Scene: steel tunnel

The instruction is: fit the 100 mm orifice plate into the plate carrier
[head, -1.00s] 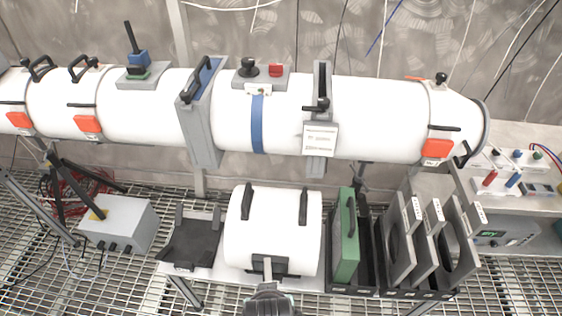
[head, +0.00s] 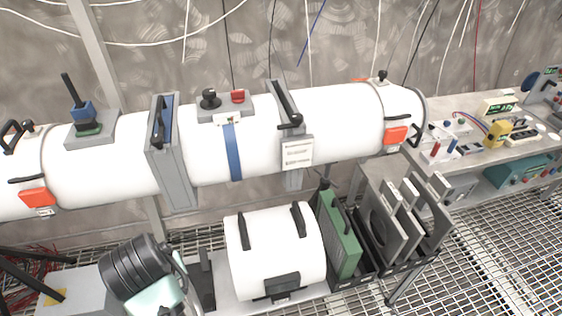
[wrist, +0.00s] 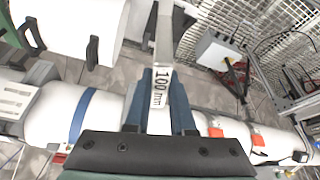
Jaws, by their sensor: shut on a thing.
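My gripper (wrist: 161,110) is shut on a pale tab marked "100 mm" (wrist: 160,88), part of the 100 mm orifice plate, in the wrist view. The rest of the plate is mostly hidden by the fingers or seen edge-on. In the head view my arm is at the lower left, and the fingertips and plate do not show. The white tube (head: 260,140) carries a grey upright frame with a white card (head: 297,152) and another grey frame with a blue panel (head: 165,150). I cannot tell for certain which is the plate carrier.
A white cylinder with black handles (head: 275,250) stands below the tube. Right of it are a green panel (head: 340,240) and a rack of grey ring plates (head: 405,225). A bench with instruments (head: 500,130) is at the far right. A grey box (wrist: 218,50) stands on the mesh floor.

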